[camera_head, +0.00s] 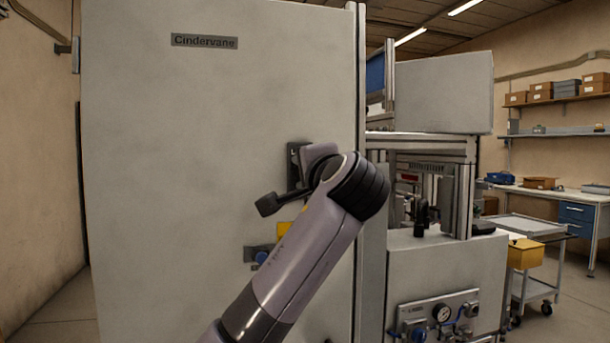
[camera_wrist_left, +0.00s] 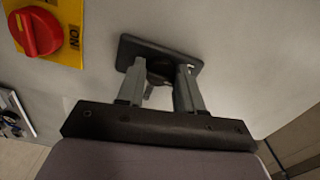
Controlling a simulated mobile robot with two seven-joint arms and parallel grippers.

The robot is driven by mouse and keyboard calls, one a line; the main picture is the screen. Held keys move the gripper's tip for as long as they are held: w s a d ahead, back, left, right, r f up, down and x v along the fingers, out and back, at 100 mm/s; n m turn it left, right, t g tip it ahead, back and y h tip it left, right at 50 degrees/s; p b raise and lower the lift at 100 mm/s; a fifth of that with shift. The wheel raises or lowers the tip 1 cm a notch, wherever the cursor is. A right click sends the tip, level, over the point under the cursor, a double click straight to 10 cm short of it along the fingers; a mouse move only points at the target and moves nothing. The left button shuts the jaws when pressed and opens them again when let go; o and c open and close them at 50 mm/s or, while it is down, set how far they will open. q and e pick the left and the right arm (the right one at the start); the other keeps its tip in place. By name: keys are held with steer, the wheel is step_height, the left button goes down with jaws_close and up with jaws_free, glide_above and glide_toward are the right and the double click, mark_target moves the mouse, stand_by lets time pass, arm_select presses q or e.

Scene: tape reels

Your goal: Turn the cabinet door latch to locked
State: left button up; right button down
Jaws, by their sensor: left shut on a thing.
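The tall grey cabinet door (camera_head: 200,110) fills the left half of the head view and looks closed. The latch's dark base plate (camera_head: 293,158) is near the door's right edge, mostly behind my left arm. In the left wrist view the plate (camera_wrist_left: 130,50) has a dark round hub (camera_wrist_left: 160,70) with a small piece sticking out. My left gripper (camera_wrist_left: 163,76) has its two grey fingers either side of the latch's turning part and is shut on it. The fingers partly cover it, so I cannot tell which way it is turned. My right gripper is not in view.
Beside the latch is a red rotary switch (camera_wrist_left: 40,32) on a yellow plate, whose edge also shows in the head view (camera_head: 284,230). A blue knob (camera_head: 261,257) is lower. The machine (camera_head: 445,270) stands right of the door; a cart (camera_head: 530,225) is beyond.

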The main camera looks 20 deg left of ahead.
arm_select(q)
steer(key=shift+n, duration=0.3)
steer(key=o, duration=1)
steer(key=b+v, duration=0.2)
steer(key=v, duration=0.5)
steer(key=shift+s, duration=0.1)
steer(key=shift+f, duration=0.1)
